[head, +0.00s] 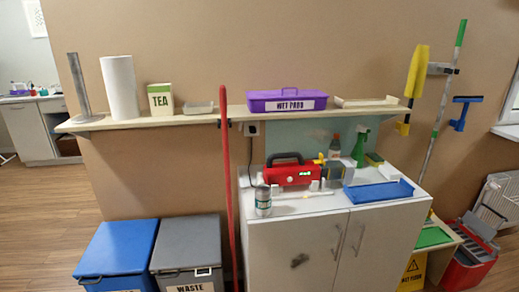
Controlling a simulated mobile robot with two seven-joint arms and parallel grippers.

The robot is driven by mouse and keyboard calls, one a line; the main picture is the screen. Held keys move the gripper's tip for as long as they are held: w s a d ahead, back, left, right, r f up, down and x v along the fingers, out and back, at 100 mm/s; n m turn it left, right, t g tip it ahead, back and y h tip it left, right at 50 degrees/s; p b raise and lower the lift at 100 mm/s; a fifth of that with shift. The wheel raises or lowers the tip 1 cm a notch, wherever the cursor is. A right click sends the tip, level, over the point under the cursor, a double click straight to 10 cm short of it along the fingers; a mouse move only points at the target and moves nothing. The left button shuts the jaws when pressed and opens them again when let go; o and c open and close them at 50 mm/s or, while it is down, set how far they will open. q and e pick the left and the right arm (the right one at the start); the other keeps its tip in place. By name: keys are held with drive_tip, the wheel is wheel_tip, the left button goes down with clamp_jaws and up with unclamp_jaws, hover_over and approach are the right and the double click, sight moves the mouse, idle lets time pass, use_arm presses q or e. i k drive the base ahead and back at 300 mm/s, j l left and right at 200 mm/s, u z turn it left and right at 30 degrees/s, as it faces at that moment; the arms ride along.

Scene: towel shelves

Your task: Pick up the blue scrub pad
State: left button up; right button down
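Neither of my grippers is in view. A small blue piece (348,173) stands on the white cabinet top, beside a grey block (333,171) and behind the blue tray; it may be the blue scrub pad, but it is too small to be sure. A yellow and dark sponge-like block (374,159) lies a little farther back to the right. The blue tray (378,191) lies flat near the right front edge of the cabinet top.
The white cabinet (320,250) also carries a red device (292,176), a can (263,201), a clear bottle and a green spray bottle (359,146). A wall shelf (200,118) runs above. A red pole (227,190) stands at the cabinet's left, beside blue (117,248) and grey bins.

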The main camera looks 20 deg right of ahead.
sight(369, 193)
drive_tip(key=z, duration=1.6)
